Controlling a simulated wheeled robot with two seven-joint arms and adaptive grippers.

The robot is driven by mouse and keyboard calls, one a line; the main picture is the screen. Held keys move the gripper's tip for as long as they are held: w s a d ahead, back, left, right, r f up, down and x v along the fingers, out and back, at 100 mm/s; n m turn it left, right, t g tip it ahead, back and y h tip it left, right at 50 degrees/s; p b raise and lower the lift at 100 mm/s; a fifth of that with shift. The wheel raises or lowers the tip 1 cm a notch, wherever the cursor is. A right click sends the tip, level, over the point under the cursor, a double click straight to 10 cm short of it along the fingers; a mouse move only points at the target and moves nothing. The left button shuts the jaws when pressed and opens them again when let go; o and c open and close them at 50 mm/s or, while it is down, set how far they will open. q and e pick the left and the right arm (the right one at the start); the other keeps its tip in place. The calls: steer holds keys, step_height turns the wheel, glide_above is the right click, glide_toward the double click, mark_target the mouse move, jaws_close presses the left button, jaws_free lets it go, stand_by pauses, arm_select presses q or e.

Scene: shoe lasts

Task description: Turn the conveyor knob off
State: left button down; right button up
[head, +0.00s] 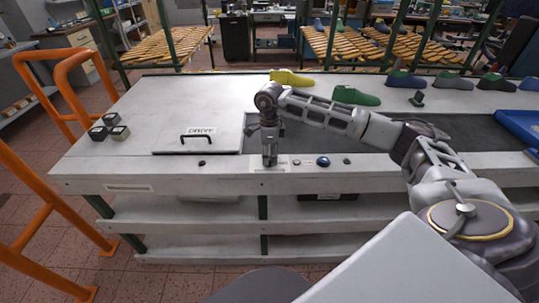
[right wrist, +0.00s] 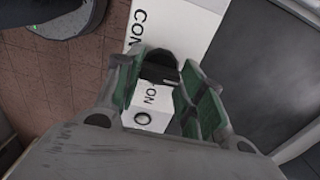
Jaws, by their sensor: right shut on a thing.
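My right gripper (head: 269,160) points straight down at the front strip of the white workbench (head: 130,183). In the right wrist view its green-padded fingers stand on both sides of a black knob (right wrist: 158,64), and the gripper is shut on it. The knob sits on a white label panel (right wrist: 187,25) with the letters "CON" and "ON" partly showing; the rest is covered. A small round mark (right wrist: 142,118) shows below "ON". In the head view the gripper hides the knob. My left gripper is not in view.
On the same strip are a dark knob (head: 201,163), a blue button (head: 323,161) and smaller controls close to the right. Yellow (head: 291,78) and green (head: 355,96) lasts stand behind my arm. Orange rails (head: 76,88) stand left.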

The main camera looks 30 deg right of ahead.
mark_target(270, 156)
steer(key=o, duration=1)
steer(key=shift+r, duration=0.1)
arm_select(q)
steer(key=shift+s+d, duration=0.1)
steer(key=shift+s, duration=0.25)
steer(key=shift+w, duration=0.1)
arm_select(e)
steer(key=shift+r, duration=0.75)
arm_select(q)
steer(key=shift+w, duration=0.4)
arm_select(e)
step_height(270, 156, up, 10)
steer(key=shift+r, duration=0.2)
